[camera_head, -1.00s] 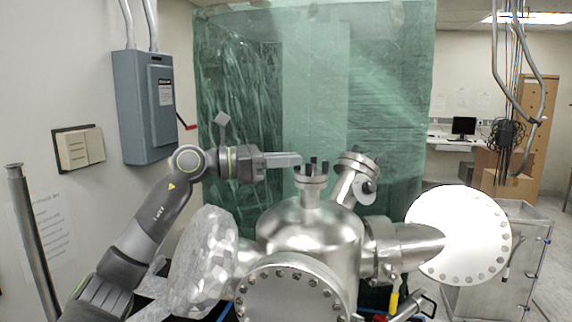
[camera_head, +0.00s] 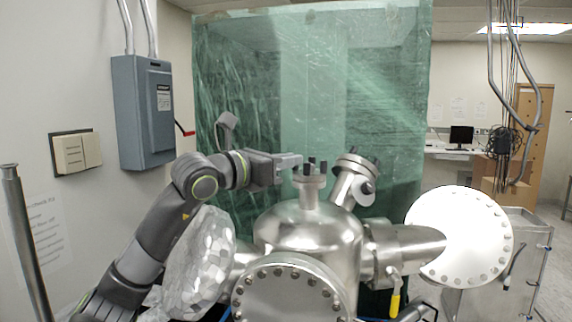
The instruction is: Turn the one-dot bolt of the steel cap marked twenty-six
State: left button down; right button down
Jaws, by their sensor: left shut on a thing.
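An upright steel cap (camera_head: 309,181) with several black bolts tops the short neck on the chamber. A second steel cap (camera_head: 357,162), tilted, with dark bolts, sits just to its right. No number or dot mark is readable on either cap. My left gripper (camera_head: 297,161) reaches in from the left, level with the bolt heads. It is shut on a bolt (camera_head: 298,169) at the left side of the upright cap; the fingers partly hide it.
The steel chamber (camera_head: 308,236) fills the lower middle, with a bolted front flange (camera_head: 288,293). A foil-wrapped port (camera_head: 202,262) lies under my left arm. A large white disc flange (camera_head: 458,235) and a yellow-handled valve (camera_head: 395,303) are at right. A green curtain (camera_head: 310,95) hangs behind.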

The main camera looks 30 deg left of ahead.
dwell(0.4)
pick_arm(q)
jog(key=c, duration=1.4)
grip_release()
jog(key=shift+c, duration=0.2)
jog(key=shift+s, duration=0.1)
